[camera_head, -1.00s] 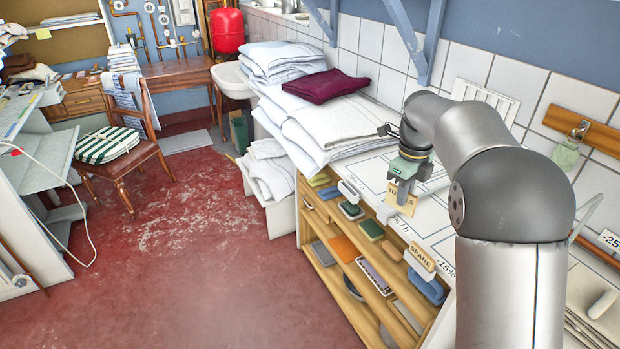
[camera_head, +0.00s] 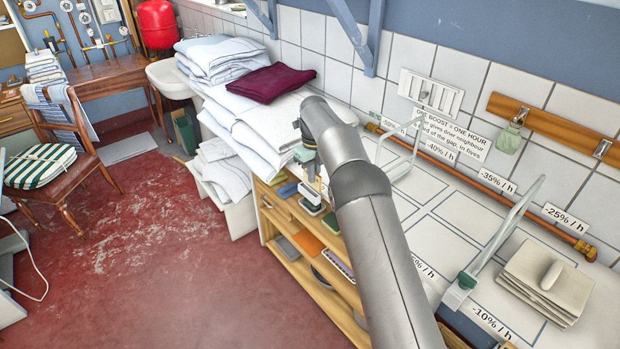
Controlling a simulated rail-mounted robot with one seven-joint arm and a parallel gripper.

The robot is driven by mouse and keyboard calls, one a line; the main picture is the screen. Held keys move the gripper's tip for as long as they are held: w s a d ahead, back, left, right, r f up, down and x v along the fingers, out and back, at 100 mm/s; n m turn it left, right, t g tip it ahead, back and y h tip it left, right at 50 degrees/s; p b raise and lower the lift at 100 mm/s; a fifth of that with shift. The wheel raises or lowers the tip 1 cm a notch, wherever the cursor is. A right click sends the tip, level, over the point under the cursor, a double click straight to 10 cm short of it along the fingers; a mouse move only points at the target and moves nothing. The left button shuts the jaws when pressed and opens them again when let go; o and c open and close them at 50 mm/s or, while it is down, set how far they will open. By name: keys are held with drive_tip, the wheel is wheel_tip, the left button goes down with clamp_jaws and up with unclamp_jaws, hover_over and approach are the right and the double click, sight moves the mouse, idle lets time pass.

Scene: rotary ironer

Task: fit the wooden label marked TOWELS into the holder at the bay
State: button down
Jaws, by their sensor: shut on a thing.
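My gripper (camera_head: 311,174) is at the front edge of the worktop, above the shelf unit's left part, and my own arm covers much of it. Its jaws are shut on the wooden TOWELS label, which is mostly hidden behind the fingers and arm now; its lettering cannot be read. A white label holder (camera_head: 309,193) sits on the edge just below the gripper. Whether the label touches it I cannot tell. Other holders along the edge are hidden by my arm.
The wooden shelf unit (camera_head: 287,249) holds several sponges and brushes. Folded white linen with a maroon cloth (camera_head: 266,83) is stacked close behind-left of the gripper. Upright clear dividers (camera_head: 505,235) and a folded cloth pile (camera_head: 545,285) stand on the worktop at right.

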drive_tip(key=shift+w+a+f+p, duration=0.3)
drive_tip(key=shift+w+f+p, duration=0.3)
drive_tip(key=shift+f, duration=0.15)
drive_tip(key=shift+w+a+f+p, duration=0.3)
drive_tip(key=shift+w+f+p, duration=0.15)
drive_tip(key=shift+w+f, duration=0.25)
wheel_tip(320, 180, down, 3)
drive_tip(key=shift+s+f, duration=0.1)
drive_tip(key=shift+f, duration=0.1)
